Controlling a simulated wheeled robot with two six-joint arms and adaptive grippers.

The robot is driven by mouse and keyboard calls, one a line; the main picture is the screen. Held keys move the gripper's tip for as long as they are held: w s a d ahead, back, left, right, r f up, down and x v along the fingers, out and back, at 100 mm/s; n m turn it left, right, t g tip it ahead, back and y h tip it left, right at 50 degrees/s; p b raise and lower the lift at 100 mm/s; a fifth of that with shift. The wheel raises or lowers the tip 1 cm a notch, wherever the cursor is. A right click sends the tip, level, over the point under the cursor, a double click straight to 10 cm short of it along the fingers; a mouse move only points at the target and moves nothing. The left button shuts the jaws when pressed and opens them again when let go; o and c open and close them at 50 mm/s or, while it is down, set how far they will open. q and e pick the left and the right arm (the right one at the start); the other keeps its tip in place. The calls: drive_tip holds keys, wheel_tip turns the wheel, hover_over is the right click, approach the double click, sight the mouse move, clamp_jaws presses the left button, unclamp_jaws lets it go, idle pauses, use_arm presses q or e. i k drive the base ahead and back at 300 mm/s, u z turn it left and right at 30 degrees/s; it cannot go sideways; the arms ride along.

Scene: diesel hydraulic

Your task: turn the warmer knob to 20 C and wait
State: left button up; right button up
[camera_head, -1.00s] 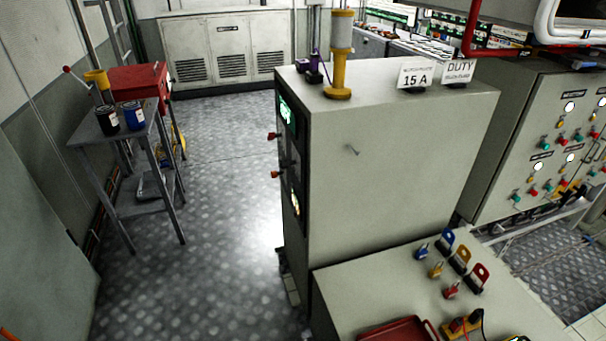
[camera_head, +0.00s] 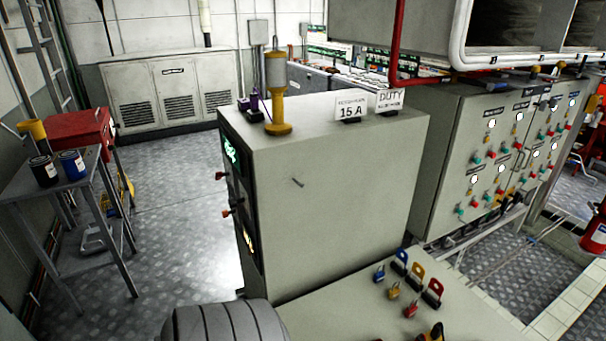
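No knob in the view can be made out as the warmer knob, and no 20 C mark is readable. The grey cabinet (camera_head: 335,200) in the middle has a dark left face, seen at a steep angle. That face carries a lit green display (camera_head: 231,151), small red-orange knobs or handles (camera_head: 225,213) and a lower lit display (camera_head: 249,238). I cannot read the displays or any setting. Neither of my grippers is in view.
A bench (camera_head: 355,315) with several coloured padlocks joins the cabinet's front. A switchboard (camera_head: 450,150) with many knobs and lamps stands right. A fire extinguisher (camera_head: 596,232) is far right.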

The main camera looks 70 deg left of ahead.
sight(225, 213)
drive_tip(key=z, duration=0.25)
drive_tip(key=k, duration=1.3)
drive_tip(key=u, duration=2.4)
drive_tip(key=i, duration=0.5)
drive_tip(key=u, duration=1.2)
drive_tip(key=i, duration=1.55)
drive_tip(key=z, duration=3.2)
